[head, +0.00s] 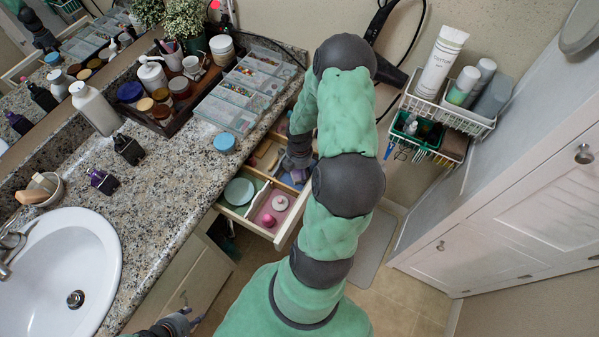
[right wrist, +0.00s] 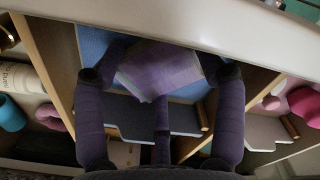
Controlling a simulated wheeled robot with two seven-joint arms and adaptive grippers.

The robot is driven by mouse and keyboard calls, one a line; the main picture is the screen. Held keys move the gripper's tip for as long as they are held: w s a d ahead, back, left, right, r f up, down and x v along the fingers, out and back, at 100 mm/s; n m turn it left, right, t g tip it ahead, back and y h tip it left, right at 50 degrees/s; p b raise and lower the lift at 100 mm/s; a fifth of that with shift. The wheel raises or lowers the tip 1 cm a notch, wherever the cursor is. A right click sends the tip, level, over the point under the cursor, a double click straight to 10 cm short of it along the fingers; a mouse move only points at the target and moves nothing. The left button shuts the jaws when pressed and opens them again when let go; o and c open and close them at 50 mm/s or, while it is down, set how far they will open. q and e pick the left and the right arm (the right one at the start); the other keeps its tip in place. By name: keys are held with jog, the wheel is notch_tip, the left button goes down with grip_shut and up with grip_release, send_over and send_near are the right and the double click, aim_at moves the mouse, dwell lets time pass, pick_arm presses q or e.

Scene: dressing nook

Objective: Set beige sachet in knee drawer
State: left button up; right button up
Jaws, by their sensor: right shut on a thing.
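The open knee drawer (head: 246,226) sits under the counter and is split into compartments. My right gripper (head: 297,172) reaches down into it from above. In the right wrist view its fingers (right wrist: 160,84) are closed around a flat, soft-looking sachet (right wrist: 160,68), which looks mauve in the shade rather than clearly beige. The sachet is over a blue-lined compartment (right wrist: 92,42) between wooden dividers; whether it touches the floor I cannot tell. My left gripper (head: 182,322) is at the bottom edge of the head view, partly cut off; its opening is unclear.
Neighbouring compartments hold a green round dish (head: 239,191), a pink item (head: 269,220) and a white disc (head: 280,202). The counter has a clear organiser (head: 226,115), bottles and a sink (head: 75,260). The drawer's light edge (right wrist: 200,22) crosses close above the fingers.

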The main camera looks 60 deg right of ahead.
aim_at(299, 172)
jog(key=shift+f, duration=0.1)
jog(key=o, duration=0.6)
notch_tip(299, 172, up, 12)
jog(key=p, duration=0.6)
jog(key=shift+p, duration=0.3)
